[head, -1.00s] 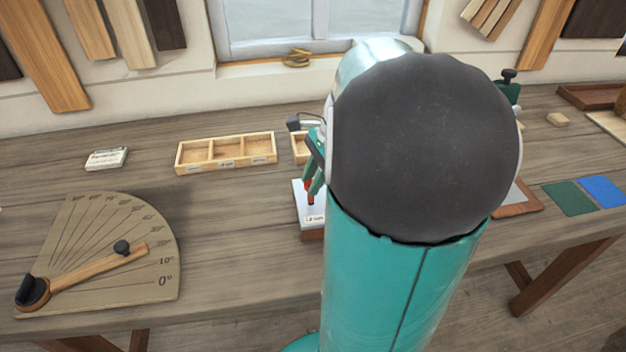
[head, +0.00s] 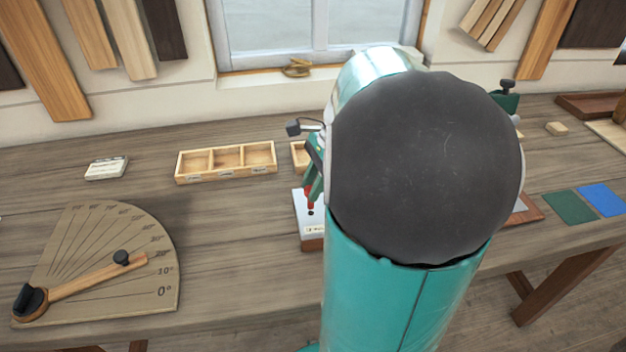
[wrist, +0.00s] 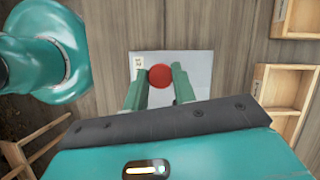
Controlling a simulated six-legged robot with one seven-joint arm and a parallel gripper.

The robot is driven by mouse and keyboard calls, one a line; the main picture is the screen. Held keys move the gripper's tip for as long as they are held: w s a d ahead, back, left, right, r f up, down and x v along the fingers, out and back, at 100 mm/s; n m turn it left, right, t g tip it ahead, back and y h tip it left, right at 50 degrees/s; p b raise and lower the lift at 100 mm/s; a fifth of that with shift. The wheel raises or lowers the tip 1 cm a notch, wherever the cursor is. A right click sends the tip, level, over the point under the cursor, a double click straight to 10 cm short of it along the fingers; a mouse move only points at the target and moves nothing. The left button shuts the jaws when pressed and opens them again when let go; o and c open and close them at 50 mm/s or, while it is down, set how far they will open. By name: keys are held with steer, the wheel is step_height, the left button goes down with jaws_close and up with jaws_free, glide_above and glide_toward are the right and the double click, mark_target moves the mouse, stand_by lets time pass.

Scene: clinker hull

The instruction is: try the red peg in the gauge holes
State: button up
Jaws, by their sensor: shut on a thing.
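My gripper (head: 312,180) is shut on the red peg (head: 310,200), which it holds upright above the gauge block (head: 312,243). In the wrist view the round red top of the peg (wrist: 160,77) sits between the two green fingers. The pale top of the gauge block (wrist: 195,66) lies beneath. In the head view one dark hole shows in the block's top just below the peg's lower end. The peg's tip looks close above the block, but I cannot tell whether it touches. My own arm hides the right part of the block.
A three-compartment wooden tray (head: 226,162) stands left of the block, with part of another (head: 299,156) beside my arm. An angle board (head: 110,260) with a pivoting wooden arm lies front left. A white labelled block (head: 107,168) is behind it. Green (head: 569,208) and blue (head: 602,199) sheets lie right.

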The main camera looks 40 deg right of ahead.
steer(key=shift+f, duration=0.45)
steer(key=shift+f, duration=0.7)
stand_by(0.6)
steer(key=shift+r, duration=0.1)
steer(key=shift+r, duration=1.6)
steer(key=s+d+f, duration=0.1)
steer(key=d+f, duration=0.1)
steer(key=d, duration=0.4)
steer(key=shift+s+d, duration=0.25)
steer(key=shift+d, duration=0.15)
steer(key=shift+f, duration=1.6)
stand_by(1.1)
